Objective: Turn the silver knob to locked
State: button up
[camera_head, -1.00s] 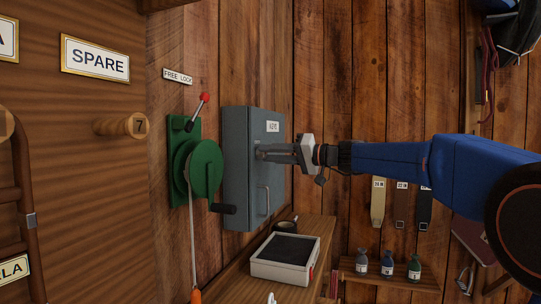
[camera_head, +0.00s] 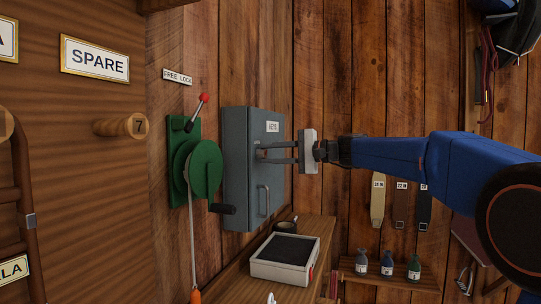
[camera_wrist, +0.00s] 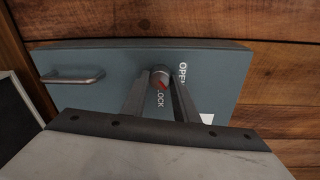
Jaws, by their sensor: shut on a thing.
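The silver knob (camera_wrist: 160,77) sits on the front of a grey-blue key cabinet (camera_head: 238,170). In the wrist view it is round with a red mark on its face. The word OPEN shows to its right, and LOCK shows below it, partly between my fingers. I cannot tell exactly which word the mark points to. My gripper (camera_head: 266,153) reaches in from the right in the head view, its two fingers closed on the knob's sides. In the head view the fingers hide part of the knob.
The cabinet has a bar handle (camera_head: 264,201) below the knob and a KEYS label. A green winch (camera_head: 205,170) with a red-tipped lever and dark crank stands just left. A white tray (camera_head: 262,270) with dark contents is below. Several small bottles stand on a shelf at lower right.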

jog(key=shift+w+f+m+g, duration=0.1)
jog(key=shift+m+g, duration=0.4)
jog(key=shift+m, duration=2.8)
jog(key=o, duration=1.1)
jog(key=shift+c, duration=0.2)
jog(key=v, duration=1.7)
jog(key=shift+d, duration=0.25)
